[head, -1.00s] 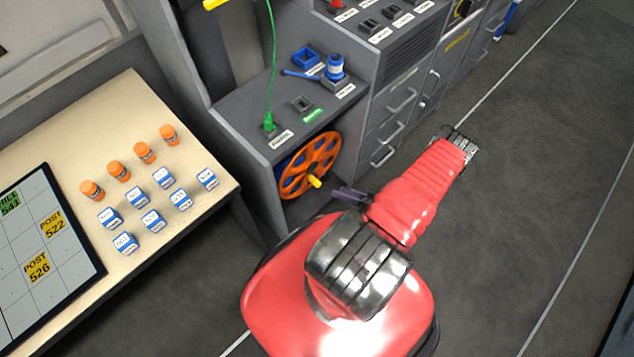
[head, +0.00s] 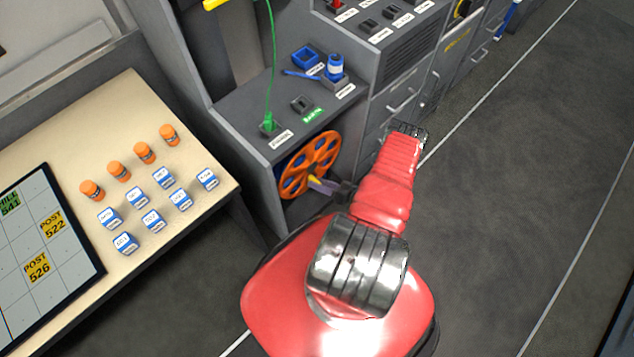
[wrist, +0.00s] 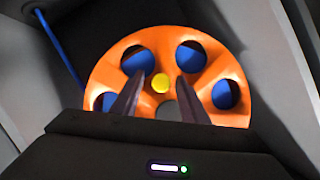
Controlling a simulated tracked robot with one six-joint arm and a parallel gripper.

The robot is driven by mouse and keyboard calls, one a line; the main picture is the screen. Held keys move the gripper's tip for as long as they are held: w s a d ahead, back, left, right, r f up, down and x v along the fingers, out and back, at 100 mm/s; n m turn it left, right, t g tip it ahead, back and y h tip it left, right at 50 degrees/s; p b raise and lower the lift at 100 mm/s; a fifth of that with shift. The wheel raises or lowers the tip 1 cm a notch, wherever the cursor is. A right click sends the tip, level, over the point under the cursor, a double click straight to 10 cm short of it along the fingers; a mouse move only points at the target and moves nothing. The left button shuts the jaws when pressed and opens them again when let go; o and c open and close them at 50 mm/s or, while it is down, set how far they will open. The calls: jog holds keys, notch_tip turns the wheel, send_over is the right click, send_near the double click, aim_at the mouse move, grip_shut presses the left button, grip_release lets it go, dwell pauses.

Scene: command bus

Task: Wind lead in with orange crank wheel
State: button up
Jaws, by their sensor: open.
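The orange crank wheel (head: 312,160) is upright in an open bay low in the grey cabinet. It has round holes and a yellow handle knob (head: 316,183) at its lower right in the head view. In the wrist view the wheel (wrist: 215,55) fills the middle, with the yellow knob (wrist: 160,83) end-on near its centre. My gripper (wrist: 158,85) is open, its two dark fingers either side of the knob in the picture. In the head view my gripper (head: 322,184) is right at the knob. I cannot tell how deep the knob sits between the fingers.
A green lead (head: 273,70) runs up from a green plug (head: 268,122) on the cabinet top. A blue cable (wrist: 58,48) shows beside the wheel. A desk (head: 225,195) with orange and blue-white pieces stands left. The floor (head: 530,170) right is clear.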

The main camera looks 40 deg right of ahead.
jog(key=shift+x, duration=0.75)
jog(key=shift+c, duration=0.6)
grip_shut()
jog(key=shift+d, duration=0.2)
jog(key=shift+a, duration=0.15)
